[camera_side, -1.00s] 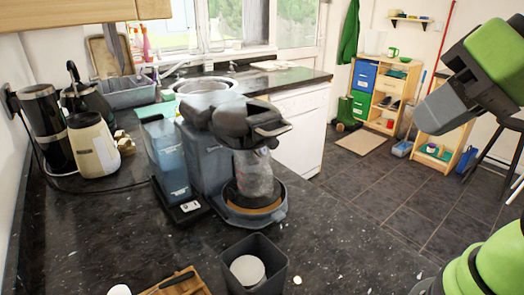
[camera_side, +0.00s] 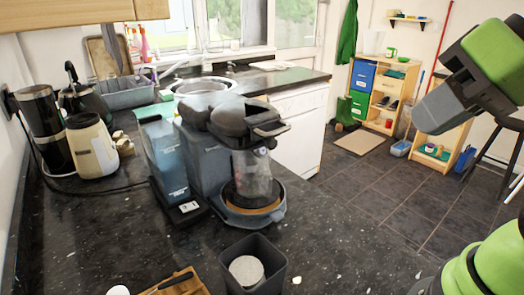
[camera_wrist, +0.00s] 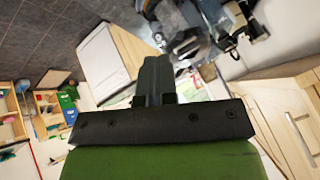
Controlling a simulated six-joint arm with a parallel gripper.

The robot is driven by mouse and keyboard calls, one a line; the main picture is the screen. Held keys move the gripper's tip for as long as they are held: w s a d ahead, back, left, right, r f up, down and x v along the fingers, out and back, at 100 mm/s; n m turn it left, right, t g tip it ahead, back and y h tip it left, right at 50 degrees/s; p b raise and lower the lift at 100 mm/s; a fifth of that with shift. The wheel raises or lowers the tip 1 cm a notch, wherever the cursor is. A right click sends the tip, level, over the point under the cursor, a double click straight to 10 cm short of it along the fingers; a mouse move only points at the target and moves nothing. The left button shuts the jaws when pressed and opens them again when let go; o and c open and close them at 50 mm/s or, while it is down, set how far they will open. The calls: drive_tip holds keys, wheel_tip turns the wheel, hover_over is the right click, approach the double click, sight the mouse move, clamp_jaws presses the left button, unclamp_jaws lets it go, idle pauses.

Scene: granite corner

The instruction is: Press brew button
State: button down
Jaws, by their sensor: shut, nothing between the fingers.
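The grey coffee machine (camera_side: 205,155) stands upright on the dark counter in the side view, with a glass carafe (camera_side: 252,178) under its brew head. A small light mark (camera_side: 190,207) shows on the low dark front part of its base; I cannot tell whether this is the brew button. My gripper (camera_side: 420,124) is in the air at the right, well apart from the machine, pointing down and left. Its fingers are shut and empty, and they show in the wrist view (camera_wrist: 154,75). The machine appears partly at the top of the wrist view (camera_wrist: 187,42).
A dark square bin (camera_side: 252,278) with a white round thing inside stands in front of the machine. A wooden tray (camera_side: 180,283) lies beside it. A cream kettle (camera_side: 93,148) and black appliances stand at the left. The space between my gripper and the machine looks clear.

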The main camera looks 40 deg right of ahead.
idle(0.5)
wheel_tip(320, 180, up, 5)
drive_tip(key=w+a+r+m+g+y, duration=0.1)
drive_tip(key=w+a+m+g+y, duration=0.1)
drive_tip(key=w+a+m+y, duration=0.75)
drive_tip(key=w+d+r+m+t, duration=0.1)
drive_tip(key=w+d+m+t, duration=1.1)
drive_tip(key=m, duration=0.8)
drive_tip(key=w+d+f+m+t+h, duration=0.2)
drive_tip(key=w+d+m+t+h, duration=0.15)
drive_tip(key=d+m+h, duration=0.45)
wheel_tip(320, 180, down, 22)
drive_tip(key=a+y, duration=0.1)
drive_tip(key=y, duration=0.1)
drive_tip(key=shift+w+a+m+y, duration=0.15)
drive_tip(key=shift+w+m+y, duration=0.2)
drive_tip(key=shift+w+m, duration=0.1)
